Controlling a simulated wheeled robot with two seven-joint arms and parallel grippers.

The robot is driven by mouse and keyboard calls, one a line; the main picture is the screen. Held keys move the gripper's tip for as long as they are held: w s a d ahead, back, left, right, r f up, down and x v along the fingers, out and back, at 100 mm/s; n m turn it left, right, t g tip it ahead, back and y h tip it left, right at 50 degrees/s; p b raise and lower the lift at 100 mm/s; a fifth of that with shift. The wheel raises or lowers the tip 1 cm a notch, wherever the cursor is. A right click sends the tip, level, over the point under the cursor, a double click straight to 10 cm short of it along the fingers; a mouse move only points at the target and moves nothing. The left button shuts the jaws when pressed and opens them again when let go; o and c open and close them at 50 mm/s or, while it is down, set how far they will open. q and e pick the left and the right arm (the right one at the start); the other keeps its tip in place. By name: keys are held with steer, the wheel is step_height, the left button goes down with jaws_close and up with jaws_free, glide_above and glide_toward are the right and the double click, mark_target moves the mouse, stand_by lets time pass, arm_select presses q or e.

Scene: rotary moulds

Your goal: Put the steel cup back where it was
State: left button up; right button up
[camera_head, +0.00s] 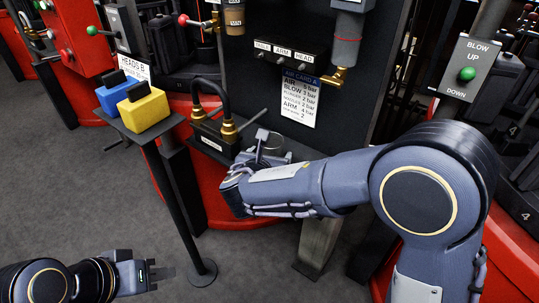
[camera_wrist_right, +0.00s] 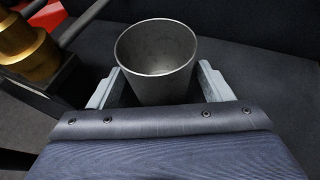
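The steel cup (camera_wrist_right: 155,65) is upright, with its open rim facing up, and looks empty. In the head view the cup (camera_head: 274,143) is on the dark ledge, partly hidden by my right gripper (camera_head: 262,150). In the right wrist view, the two fingers of my right gripper (camera_wrist_right: 160,88) stand on either side of the cup. Narrow dark gaps show between the fingers and the cup wall, so the gripper looks open around it. My left gripper (camera_head: 160,273) is low at the left over the floor, away from the cup; its finger gap is not clear.
A brass-fitted black hose block (camera_head: 214,135) stands just left of the cup. Yellow (camera_head: 145,107) and blue blocks (camera_head: 115,92) sit on a stand further left. A dark panel with an air card (camera_head: 299,98) rises behind. A blow switch (camera_head: 467,73) is at right.

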steer(key=shift+r+p, duration=0.3)
steer(key=p+v, duration=0.2)
steer(key=v, duration=1)
steer(key=d+m, duration=0.1)
steer(key=d, duration=0.1)
steer(key=d+m+g+h, duration=0.1)
steer(key=d+m, duration=0.1)
steer(key=d, duration=0.1)
steer(key=d+m+g, duration=0.1)
steer(key=d, duration=0.1)
steer(key=shift+d+f+h, duration=0.25)
steer(key=shift+f+h, duration=0.05)
steer(key=shift+f, duration=0.05)
steer(key=d+m+g, duration=0.1)
steer(key=d, duration=0.1)
steer(key=s+d+m+g, duration=0.1)
steer(key=d+m, duration=0.1)
steer(key=s+d+f+m, duration=0.1)
steer(key=d+m, duration=0.1)
steer(key=shift+d+f+g, duration=0.1)
steer(key=shift+d+g, duration=0.3)
steer(key=s+d+f+m+g+y, duration=0.3)
steer(key=s+d+m+g+y, duration=0.15)
steer(key=s+d+m, duration=0.75)
steer(key=s+a+r+m+t+y, duration=0.1)
steer(key=s+m+y, duration=0.3)
steer(key=m, duration=1)
steer(key=shift+s+a+t, duration=0.45)
steer(key=shift+s+a, duration=0.15)
steer(key=shift+a, duration=0.3)
